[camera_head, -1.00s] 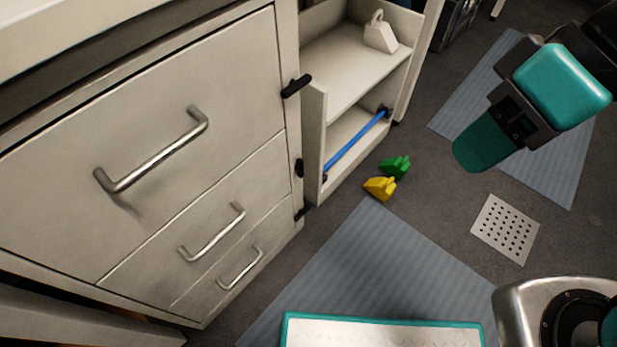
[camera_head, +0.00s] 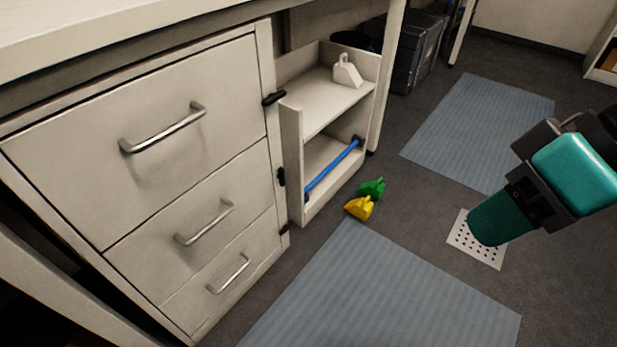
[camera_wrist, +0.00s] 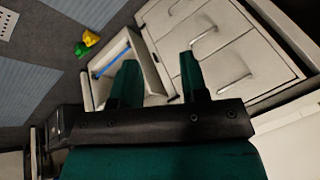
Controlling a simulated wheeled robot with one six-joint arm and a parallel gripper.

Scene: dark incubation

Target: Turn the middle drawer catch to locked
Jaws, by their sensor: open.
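A drawer cabinet (camera_head: 268,60) with three stacked drawers stands at the left in the head view. The middle drawer (camera_head: 150,222) looks closed, with a bar handle (camera_head: 205,224). The small black middle catch (camera_head: 281,177) is on the cabinet's right post and looks roughly upright. My gripper (camera_head: 490,225) is at the right, well away from the cabinet. In the wrist view its fingers (camera_wrist: 158,78) are apart and empty, with the drawers beyond.
An open shelf unit (camera_head: 292,150) with a blue bar (camera_head: 333,165) and a white block (camera_head: 346,71) adjoins the cabinet. A green piece (camera_head: 371,188) and a yellow piece (camera_head: 359,207) lie on the floor. Floor mats (camera_head: 385,295) and a perforated plate (camera_head: 466,243) lie flat.

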